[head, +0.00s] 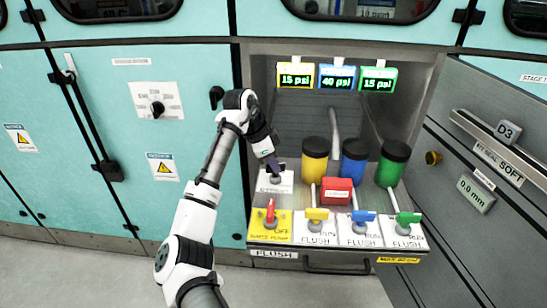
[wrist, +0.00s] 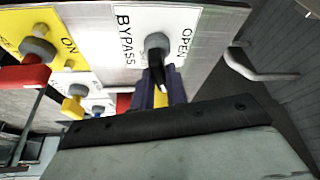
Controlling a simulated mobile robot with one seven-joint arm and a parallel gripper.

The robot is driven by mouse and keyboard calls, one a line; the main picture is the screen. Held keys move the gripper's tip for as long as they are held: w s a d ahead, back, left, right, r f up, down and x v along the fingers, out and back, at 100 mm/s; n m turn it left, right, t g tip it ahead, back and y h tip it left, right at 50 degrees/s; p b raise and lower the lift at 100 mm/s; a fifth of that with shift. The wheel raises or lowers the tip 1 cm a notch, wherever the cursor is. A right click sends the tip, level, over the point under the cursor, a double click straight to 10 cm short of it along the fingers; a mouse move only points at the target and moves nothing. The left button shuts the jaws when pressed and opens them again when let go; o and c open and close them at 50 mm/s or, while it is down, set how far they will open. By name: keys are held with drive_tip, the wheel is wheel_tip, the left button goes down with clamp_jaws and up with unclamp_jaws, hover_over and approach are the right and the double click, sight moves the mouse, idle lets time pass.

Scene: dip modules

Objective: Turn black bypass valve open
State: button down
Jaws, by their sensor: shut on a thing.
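The black bypass valve (wrist: 158,58) sits on a white plate (wrist: 200,18) in the wrist view, with "BYPASS" on the left and "OPEN" on the right. Its handle points down in that view, between my gripper's purple fingers (wrist: 161,88). My gripper is shut on the handle and partly covers it. In the head view, my gripper (head: 272,163) reaches down to the bypass plate (head: 275,186) at the back left of the tray, and it hides most of the valve.
The red valve (head: 270,212) on the yellow plate is in front of the bypass plate. The yellow (head: 317,213), blue (head: 363,215) and green (head: 408,217) flush valves stand to the right. A red box (head: 337,191) and coloured canisters stand behind them. An open door (head: 480,150) is at right.

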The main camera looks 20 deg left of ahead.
drive_tip(key=n+p, duration=0.1)
drive_tip(key=n, duration=0.1)
drive_tip(key=n+t+y+p, duration=0.1)
drive_tip(key=n+p, duration=0.1)
drive_tip(key=shift+s+d+r+n, duration=0.15)
drive_tip(key=shift+n, duration=0.25)
drive_tip(key=n+y+p, duration=0.1)
drive_tip(key=n+p, duration=0.2)
drive_tip(key=shift+d+n+t+y+p, duration=0.1)
drive_tip(key=shift+n+t+y+p, duration=0.2)
drive_tip(key=shift+t+y, duration=0.1)
drive_tip(key=n+y+p, duration=0.1)
drive_tip(key=n+p, duration=0.3)
drive_tip(key=shift+y, duration=0.3)
drive_tip(key=shift+d+n+y+p, duration=0.1)
drive_tip(key=shift+n+y+p, duration=0.3)
drive_tip(key=shift+n+p, duration=0.65)
drive_tip(key=shift+f+n, duration=0.25)
drive_tip(key=c, duration=1.4)
unclamp_jaws()
drive_tip(key=shift+r, duration=0.1)
